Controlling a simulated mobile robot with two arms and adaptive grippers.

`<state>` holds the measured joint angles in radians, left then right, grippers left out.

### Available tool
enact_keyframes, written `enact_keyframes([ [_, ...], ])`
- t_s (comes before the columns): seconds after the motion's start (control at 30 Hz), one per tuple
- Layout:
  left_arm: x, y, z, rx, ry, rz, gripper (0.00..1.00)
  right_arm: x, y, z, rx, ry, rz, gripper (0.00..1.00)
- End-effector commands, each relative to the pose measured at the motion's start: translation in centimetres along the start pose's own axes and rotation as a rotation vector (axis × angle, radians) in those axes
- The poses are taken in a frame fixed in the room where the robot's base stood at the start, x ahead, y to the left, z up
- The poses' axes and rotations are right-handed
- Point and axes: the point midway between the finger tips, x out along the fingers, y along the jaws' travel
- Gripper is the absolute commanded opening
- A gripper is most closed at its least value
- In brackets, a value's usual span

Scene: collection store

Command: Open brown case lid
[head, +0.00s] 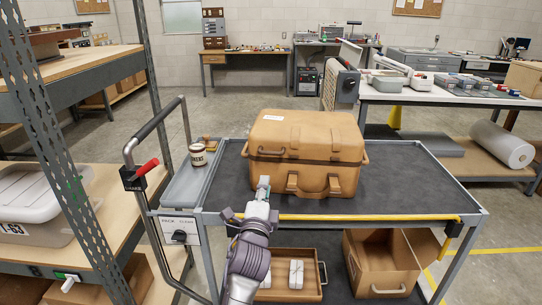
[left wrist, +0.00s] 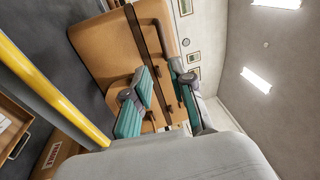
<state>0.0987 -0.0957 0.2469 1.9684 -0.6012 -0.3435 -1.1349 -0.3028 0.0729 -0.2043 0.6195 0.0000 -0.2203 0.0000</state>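The brown case (head: 320,135) stands upright and closed on the dark top of the cart. My left gripper (head: 263,184) is at the case's lower front left. In the left wrist view, the gripper's teal fingers (left wrist: 161,70) are apart in front of the case (left wrist: 105,50), with its seam behind the gap. I cannot tell whether they touch it. My right gripper is not in view.
The cart (head: 420,185) has a yellow front bar (head: 370,217). A jar (head: 198,154) stands on its left side tray. The lower shelf holds a wooden tray (head: 319,270) and an open cardboard box (head: 385,265). A metal rack (head: 60,150) stands close on the left. Cart top right of the case is clear.

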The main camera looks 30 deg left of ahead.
Motion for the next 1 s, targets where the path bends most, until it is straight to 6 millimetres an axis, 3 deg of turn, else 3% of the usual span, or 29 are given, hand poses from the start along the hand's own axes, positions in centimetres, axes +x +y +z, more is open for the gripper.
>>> enact_keyframes([
  [0.17,2.1,-0.7,0.1,0.023,-0.003,-0.021,0.23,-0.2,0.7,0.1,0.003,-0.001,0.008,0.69],
  [0.6,11.0,-0.8,0.1,0.018,-0.002,-0.018,0.23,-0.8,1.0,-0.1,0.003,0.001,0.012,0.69],
  [0.8,13.3,-0.7,0.1,0.018,-0.002,-0.017,0.23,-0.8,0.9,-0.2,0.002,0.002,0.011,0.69],
  [1.0,13.9,-0.7,0.1,0.018,-0.001,-0.016,0.23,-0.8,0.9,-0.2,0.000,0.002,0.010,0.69],
])
